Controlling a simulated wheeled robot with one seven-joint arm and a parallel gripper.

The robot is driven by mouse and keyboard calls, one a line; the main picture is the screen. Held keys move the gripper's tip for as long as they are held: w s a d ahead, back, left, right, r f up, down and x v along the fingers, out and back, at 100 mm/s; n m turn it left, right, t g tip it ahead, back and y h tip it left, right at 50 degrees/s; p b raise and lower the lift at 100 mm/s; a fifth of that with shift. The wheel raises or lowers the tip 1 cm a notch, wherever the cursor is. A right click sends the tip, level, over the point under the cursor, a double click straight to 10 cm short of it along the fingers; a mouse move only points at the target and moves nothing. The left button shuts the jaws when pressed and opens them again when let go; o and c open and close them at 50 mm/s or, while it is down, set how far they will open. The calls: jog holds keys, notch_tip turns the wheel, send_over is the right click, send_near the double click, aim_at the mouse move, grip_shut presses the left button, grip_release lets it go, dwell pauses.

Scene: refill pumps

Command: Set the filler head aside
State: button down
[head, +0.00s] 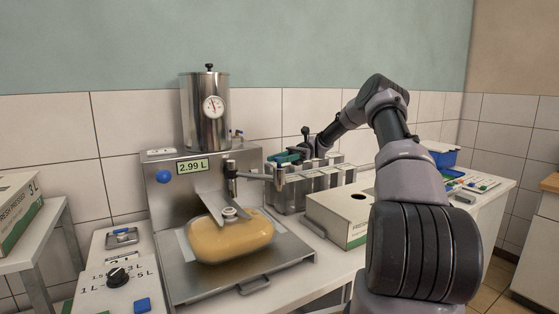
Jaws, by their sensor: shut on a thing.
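The filler head (279,179) is at the right end of a short grey swing arm (252,176), which comes off a steel post on the filling machine (163,210). It is to the right of the bag's spout, apart from it. My gripper (285,161) reaches in from the right and is shut at the filler head; the exact contact is small and partly hidden. An amber-filled bag (232,240) lies on the machine's steel tray, with its pale round spout (231,213) uncovered at the top. The display (193,166) reads 2.99 L.
A steel tank with a gauge (206,110) stands behind. Metal bins (318,188) and a cardboard box (340,212) stand right of the machine, close under my arm. A dial panel (117,278) is at front left. A blue container (441,155) stands at far right.

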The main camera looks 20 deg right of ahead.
jog(key=shift+w+d+r, duration=0.1)
jog(key=shift+c, duration=2.3)
grip_release()
jog(key=v, duration=1)
jog(key=shift+w+d, duration=0.15)
jog(key=shift+d, duration=0.2)
